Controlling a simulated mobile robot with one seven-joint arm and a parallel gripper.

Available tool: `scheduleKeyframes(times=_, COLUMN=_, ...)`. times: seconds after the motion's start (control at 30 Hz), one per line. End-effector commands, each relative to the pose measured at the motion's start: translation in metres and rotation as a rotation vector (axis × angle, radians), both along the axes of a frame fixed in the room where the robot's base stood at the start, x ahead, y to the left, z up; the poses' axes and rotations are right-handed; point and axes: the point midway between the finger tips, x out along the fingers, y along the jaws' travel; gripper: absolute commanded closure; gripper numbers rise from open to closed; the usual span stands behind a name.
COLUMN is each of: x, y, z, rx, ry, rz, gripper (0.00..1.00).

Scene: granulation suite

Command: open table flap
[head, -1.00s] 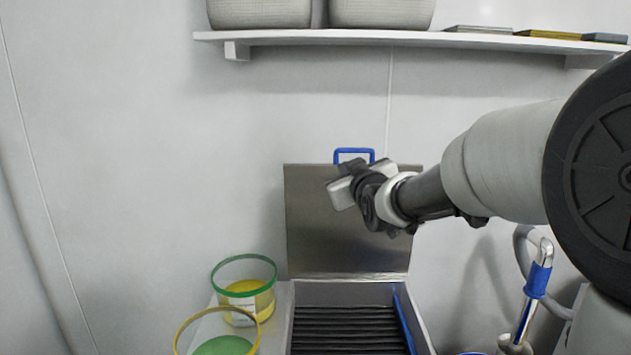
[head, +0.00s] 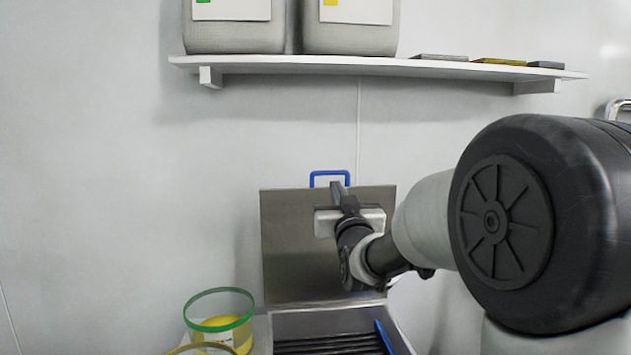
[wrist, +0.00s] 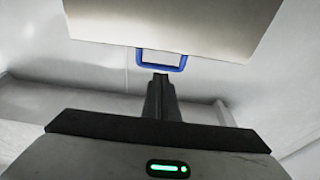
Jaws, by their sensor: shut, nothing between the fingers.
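The table flap (head: 285,245) is a flat metal panel standing upright against the wall, above an open box-like bay. A blue handle (head: 329,175) sits on its top edge. In the wrist view the flap (wrist: 175,22) fills the top and the blue handle (wrist: 163,62) hangs from its edge. My gripper (head: 336,186) is in front of the flap, its fingertips close below the handle in the picture. In the wrist view my gripper (wrist: 160,78) is shut and empty, its tips just short of the handle. I cannot tell if they touch.
The open bay (head: 290,322) below holds dark slats and a blue strip. A green-rimmed tub (head: 248,318) with yellow contents stands to its left. A shelf (head: 370,66) with two large containers (head: 233,30) runs above. The wall left of the flap is clear.

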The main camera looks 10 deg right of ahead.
Motion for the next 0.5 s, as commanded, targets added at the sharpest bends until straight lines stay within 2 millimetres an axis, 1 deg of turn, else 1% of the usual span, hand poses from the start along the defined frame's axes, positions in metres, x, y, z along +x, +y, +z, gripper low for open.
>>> scheduleKeyframes(times=0.03, x=0.011, y=0.000, z=0.002, rx=0.002, ry=0.001, rz=0.000, gripper=1.00)
scheduleKeyframes(times=0.2, x=0.037, y=0.000, z=0.008, rx=0.002, ry=0.001, rz=0.000, gripper=1.00)
scheduleKeyframes(times=0.33, x=0.048, y=0.000, z=0.011, rx=0.001, ry=0.001, rz=0.000, gripper=1.00)
scheduleKeyframes(times=0.5, x=0.053, y=0.000, z=0.013, rx=0.001, ry=0.001, rz=0.000, gripper=1.00)
